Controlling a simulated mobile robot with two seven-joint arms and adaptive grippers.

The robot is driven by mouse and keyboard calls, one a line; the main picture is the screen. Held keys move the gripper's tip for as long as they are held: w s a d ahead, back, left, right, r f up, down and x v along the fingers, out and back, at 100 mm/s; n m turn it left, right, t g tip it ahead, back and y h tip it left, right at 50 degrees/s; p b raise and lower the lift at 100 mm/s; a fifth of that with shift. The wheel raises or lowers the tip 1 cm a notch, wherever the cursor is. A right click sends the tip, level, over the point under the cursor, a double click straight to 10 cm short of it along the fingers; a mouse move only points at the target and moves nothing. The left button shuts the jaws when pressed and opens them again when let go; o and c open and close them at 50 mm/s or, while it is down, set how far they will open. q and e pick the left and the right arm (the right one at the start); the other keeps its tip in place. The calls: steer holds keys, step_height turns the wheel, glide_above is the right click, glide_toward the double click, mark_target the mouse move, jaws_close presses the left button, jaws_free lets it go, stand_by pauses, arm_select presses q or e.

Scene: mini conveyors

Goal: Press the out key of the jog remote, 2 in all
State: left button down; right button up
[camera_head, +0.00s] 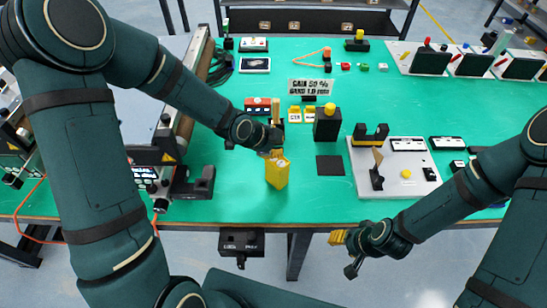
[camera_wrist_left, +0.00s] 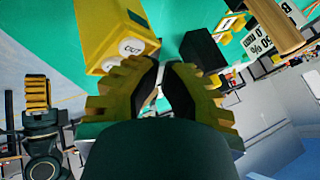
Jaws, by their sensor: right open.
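The jog remote (camera_head: 278,173) is a yellow box standing upright near the front of the green table. In the left wrist view the yellow box (camera_wrist_left: 105,30) is close by, with a round white key marked OUT (camera_wrist_left: 132,47) facing me and part of another white key beside it. My left gripper (camera_head: 273,151) is just above and behind the remote in the head view. Its fingers (camera_wrist_left: 161,72) are nearly together with nothing seen between them, close to the OUT key; contact cannot be told. My right gripper (camera_head: 340,238) is open and empty beyond the table's front edge.
A black block with a yellow knob (camera_head: 327,124) and a dark square pad (camera_head: 329,166) are right of the remote. A white board (camera_head: 400,185) with fixtures lies further right. A sign (camera_head: 310,87) stands behind. A conveyor (camera_head: 180,110) runs along the left.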

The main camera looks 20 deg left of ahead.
arm_select(q)
steer(key=shift+f+b, duration=0.5)
steer(key=shift+f, duration=0.05)
stand_by(0.8)
steer(key=shift+r, duration=0.1)
steer(key=shift+r+p, duration=0.6)
steer(key=shift+r, duration=0.15)
steer(key=shift+r+p, duration=2.05)
steer(key=shift+r, duration=0.55)
steer(key=shift+f, duration=0.1)
